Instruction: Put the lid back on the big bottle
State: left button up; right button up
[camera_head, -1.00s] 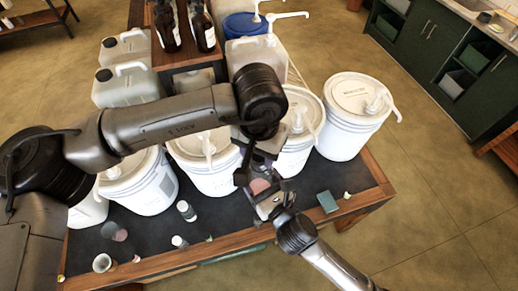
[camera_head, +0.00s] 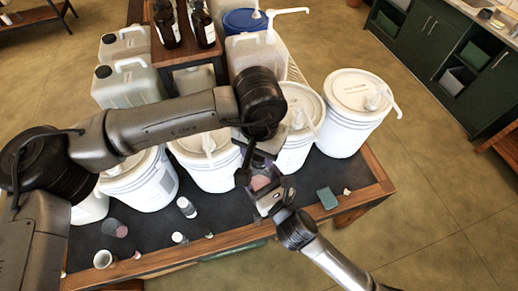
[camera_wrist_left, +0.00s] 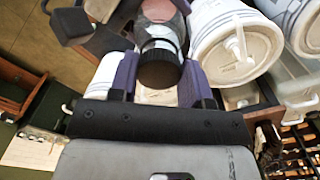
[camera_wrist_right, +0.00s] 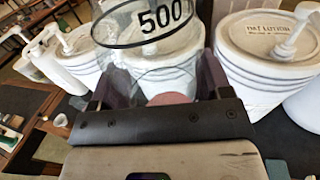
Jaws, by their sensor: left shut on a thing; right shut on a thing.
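The big bottle (camera_wrist_right: 150,60) is clear, marked "500", with pinkish contents; it also shows in the left wrist view (camera_wrist_left: 158,14) and partly in the head view (camera_head: 261,183). My right gripper (camera_head: 268,200) is shut on its body above the table's front part. The black lid (camera_wrist_left: 160,66) is between the purple fingers of my left gripper (camera_wrist_left: 158,75), which is shut on it. The lid is in line with the bottle's neck and close against it. I cannot tell whether it is seated. My left arm hides much of this in the head view.
White buckets with pumps (camera_head: 345,115) stand close behind the grippers. Small bottles (camera_head: 187,207), a cup (camera_head: 103,258) and a green block (camera_head: 327,198) are on the dark table (camera_head: 225,222). Brown bottles (camera_head: 166,25) stand on a raised wooden stand at the back.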

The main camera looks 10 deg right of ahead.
pick_arm(q)
jog(key=shift+f, duration=0.45)
pick_arm(e)
jog(key=c, duration=0.4)
pick_arm(q)
jog(key=m, duration=0.6)
jog(key=shift+w+a+m, duration=0.1)
jog(key=shift+w+m, duration=0.05)
jog(key=shift+m, duration=0.15)
pick_arm(e)
jog(key=shift+c, duration=0.2)
pick_arm(q)
jog(key=o, duration=0.9)
jog(key=shift+c, duration=0.2)
jog(key=shift+r, duration=0.1)
jog(key=shift+r, duration=2.15)
jog(key=shift+c, duration=0.3)
